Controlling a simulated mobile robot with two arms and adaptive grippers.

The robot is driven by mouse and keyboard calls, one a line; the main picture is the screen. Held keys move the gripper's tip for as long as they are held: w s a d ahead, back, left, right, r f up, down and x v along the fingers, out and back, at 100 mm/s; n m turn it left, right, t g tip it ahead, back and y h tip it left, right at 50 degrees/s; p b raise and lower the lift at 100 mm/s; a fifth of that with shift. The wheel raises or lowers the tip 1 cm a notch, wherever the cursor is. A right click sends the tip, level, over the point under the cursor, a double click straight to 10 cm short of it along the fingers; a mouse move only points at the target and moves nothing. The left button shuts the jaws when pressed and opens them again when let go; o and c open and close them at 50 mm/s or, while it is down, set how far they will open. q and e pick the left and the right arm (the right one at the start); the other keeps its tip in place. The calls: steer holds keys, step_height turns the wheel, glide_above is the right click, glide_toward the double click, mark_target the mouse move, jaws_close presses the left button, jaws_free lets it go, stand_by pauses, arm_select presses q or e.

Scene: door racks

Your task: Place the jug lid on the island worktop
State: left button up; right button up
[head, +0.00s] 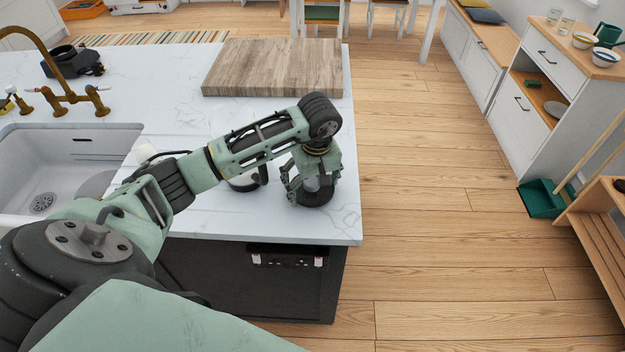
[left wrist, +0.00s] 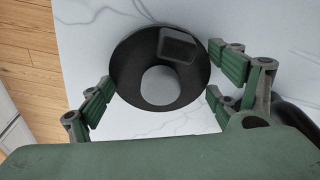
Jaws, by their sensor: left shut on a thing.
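The jug lid is a dark round disc with a grey knob on top. In the head view the lid (head: 316,196) is at the right front part of the island worktop (head: 300,222), low over or touching the marble; I cannot tell which. My left gripper (head: 312,182) points down and is shut on it. In the left wrist view the lid (left wrist: 133,65) lies between the fingers of my left gripper (left wrist: 160,92), with pale marble behind it. A jug (head: 243,183) with a dark handle stands just left of the gripper, partly hidden by my arm. My right gripper is out of view.
A wooden board (head: 270,66) lies at the back of the worktop. A sink (head: 60,165) with a brass tap (head: 68,100) is at the left. A dark appliance (head: 72,62) stands behind it. The worktop's right edge is close to the lid, with open floor beyond.

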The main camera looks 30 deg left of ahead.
arm_select(q)
steer(key=shift+f+b, duration=0.2)
steer(key=shift+b, duration=0.15)
steer(key=o, duration=1.1)
steer(key=shift+r, duration=0.15)
steer(key=shift+r+p, duration=0.2)
steer(key=shift+p, duration=0.2)
step_height(320, 180, up, 12)
steer(key=s+d+b, duration=0.1)
steer(key=b, duration=0.2)
steer(key=shift+d+f+b, duration=0.15)
steer(key=shift+d+b, duration=0.1)
steer(key=shift+b, duration=0.15)
